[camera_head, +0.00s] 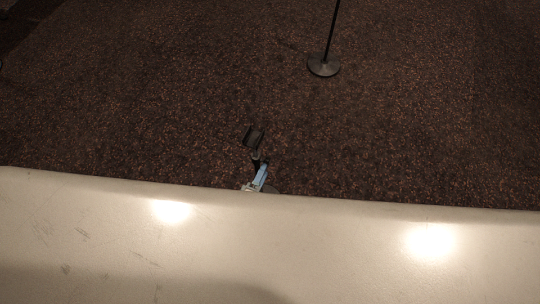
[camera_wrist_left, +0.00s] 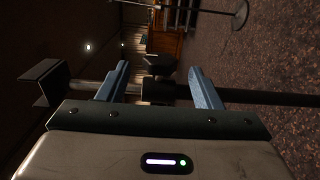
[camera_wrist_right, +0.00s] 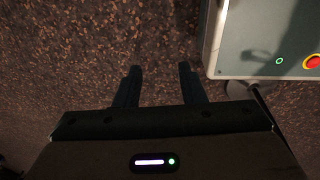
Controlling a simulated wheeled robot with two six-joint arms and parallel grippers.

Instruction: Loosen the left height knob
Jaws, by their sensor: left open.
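My left gripper (camera_head: 262,176) shows small in the head view, with a blue finger beside a dark stand. In the left wrist view my left gripper (camera_wrist_left: 160,85) has its two blue fingers spread apart. A dark knob-like piece (camera_wrist_left: 158,88) shows in the gap between them, apparently on the dark pole (camera_wrist_left: 270,97) that runs sideways. I cannot tell whether the fingers touch it. The stand's black top piece (camera_head: 253,137) sticks out past the gripper; it also shows at the left of the left wrist view (camera_wrist_left: 50,80). My right gripper (camera_wrist_right: 158,85) is open and empty above the carpet.
A thin black stand with a round base (camera_head: 323,66) stands on the dark speckled carpet (camera_head: 150,100) further out. Another round base (camera_wrist_left: 238,14) shows in the left wrist view. Wooden furniture (camera_wrist_left: 165,45) is far off. The carpet around is mostly clear.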

